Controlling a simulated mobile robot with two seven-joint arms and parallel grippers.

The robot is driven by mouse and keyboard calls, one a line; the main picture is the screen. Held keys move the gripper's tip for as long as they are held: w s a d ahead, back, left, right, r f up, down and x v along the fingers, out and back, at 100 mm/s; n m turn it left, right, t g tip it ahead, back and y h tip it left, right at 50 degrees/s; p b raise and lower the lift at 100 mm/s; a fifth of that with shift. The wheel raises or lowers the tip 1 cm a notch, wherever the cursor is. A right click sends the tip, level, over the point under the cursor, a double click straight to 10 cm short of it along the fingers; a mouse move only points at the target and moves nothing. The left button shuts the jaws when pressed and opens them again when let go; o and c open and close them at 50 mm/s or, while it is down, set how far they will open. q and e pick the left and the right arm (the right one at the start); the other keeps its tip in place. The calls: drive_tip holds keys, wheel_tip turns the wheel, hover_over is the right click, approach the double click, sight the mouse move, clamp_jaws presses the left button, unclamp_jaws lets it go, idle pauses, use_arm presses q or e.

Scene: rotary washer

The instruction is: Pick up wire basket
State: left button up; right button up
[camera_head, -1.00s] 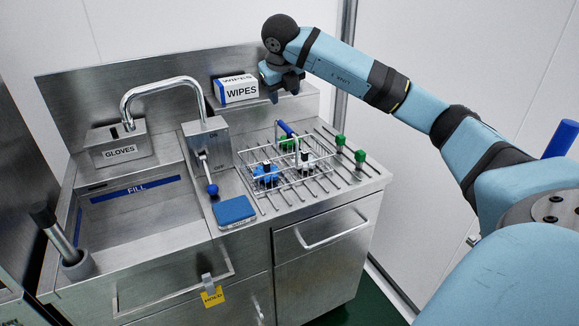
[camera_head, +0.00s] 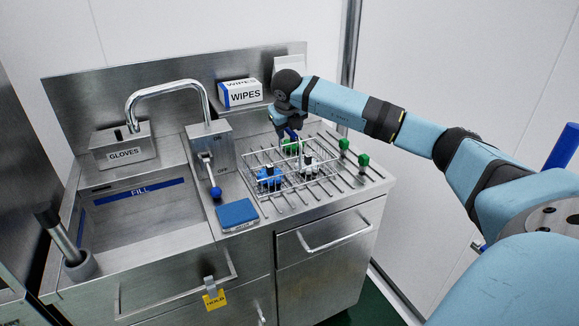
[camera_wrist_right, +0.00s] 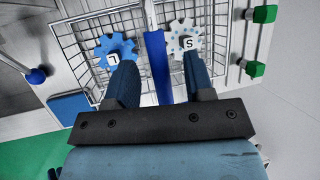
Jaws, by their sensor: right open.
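The wire basket (camera_head: 252,172) stands on the rod rack at the right of the steel counter. It holds a blue gear-shaped part (camera_head: 268,177) and a white one (camera_head: 307,163); in the right wrist view they are marked L (camera_wrist_right: 103,49) and S (camera_wrist_right: 177,30). The basket's blue handle (camera_wrist_right: 156,62) runs between the two fingers of my right gripper (camera_wrist_right: 159,72). My right gripper (camera_head: 287,131) is open over the basket, pointing down, with a gap on each side of the handle. In the head view it partly hides the handle. My left gripper is not in view.
The faucet (camera_head: 168,88) and valve box (camera_head: 209,146) stand left of the basket, with the sink beyond. A blue sponge (camera_head: 237,214) lies in front. Green-capped pegs (camera_head: 363,160) stand at the right. The wipes box (camera_head: 240,93) sits behind on a ledge.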

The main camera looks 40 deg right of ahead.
drive_tip(key=shift+w+d+f, duration=0.1)
drive_tip(key=shift+f, duration=0.25)
drive_tip(key=shift+r, duration=0.1)
clamp_jaws()
drive_tip(key=shift+r, duration=0.15)
